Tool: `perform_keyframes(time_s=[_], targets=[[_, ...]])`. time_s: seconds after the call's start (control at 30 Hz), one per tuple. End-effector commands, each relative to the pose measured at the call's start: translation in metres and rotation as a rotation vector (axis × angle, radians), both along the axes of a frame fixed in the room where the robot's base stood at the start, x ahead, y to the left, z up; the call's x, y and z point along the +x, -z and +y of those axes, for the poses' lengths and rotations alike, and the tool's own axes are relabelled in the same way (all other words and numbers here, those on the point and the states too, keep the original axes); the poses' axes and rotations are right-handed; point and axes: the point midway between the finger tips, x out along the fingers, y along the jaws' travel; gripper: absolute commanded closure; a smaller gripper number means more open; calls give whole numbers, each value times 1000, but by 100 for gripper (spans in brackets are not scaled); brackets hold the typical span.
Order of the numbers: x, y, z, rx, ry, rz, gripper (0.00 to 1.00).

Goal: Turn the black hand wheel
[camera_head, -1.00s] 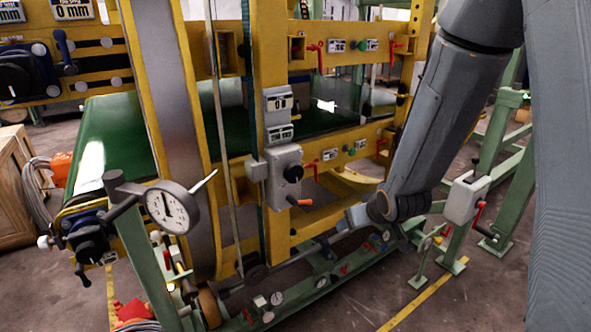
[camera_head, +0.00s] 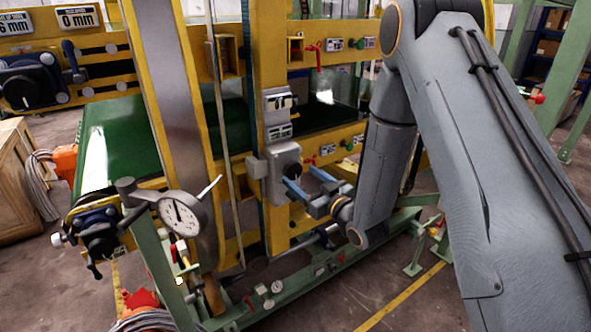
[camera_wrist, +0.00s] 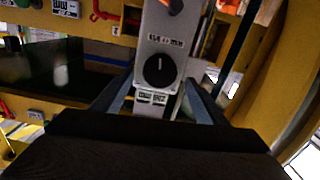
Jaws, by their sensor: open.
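A black round wheel (camera_head: 290,171) is on the front of a grey box on the yellow post, in the middle of the head view. In the wrist view the black wheel (camera_wrist: 159,70) shows face-on with a light line on it. My gripper (camera_head: 309,182) is open, its bluish fingers pointing at the grey box just below and right of the wheel. In the wrist view my gripper's fingers (camera_wrist: 158,92) stand on either side of the wheel's lower side, with nothing between them. I cannot tell whether they touch the box.
A counter box (camera_head: 278,104) sits above the grey box. A dial gauge (camera_head: 183,213) stands at front left. Other black wheels (camera_head: 97,235) are on the machine's left. Red handles (camera_head: 317,52) are on the yellow beams. A green frame runs along the floor.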

Motion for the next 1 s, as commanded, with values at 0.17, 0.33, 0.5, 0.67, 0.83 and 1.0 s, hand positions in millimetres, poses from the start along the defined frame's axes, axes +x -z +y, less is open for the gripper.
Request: perform_keyframes(time_s=[0.17,0.33,0.5,0.67,0.83,1.0], targets=[[22,-2,16,-1,-1,0,33],[36,-1,24,-1,0,0,33],[40,0,27,-1,0,1,33],[40,0,27,-1,1,1,33],[40,0,27,-1,1,1,59],[40,0,24,0,2,2,74]])
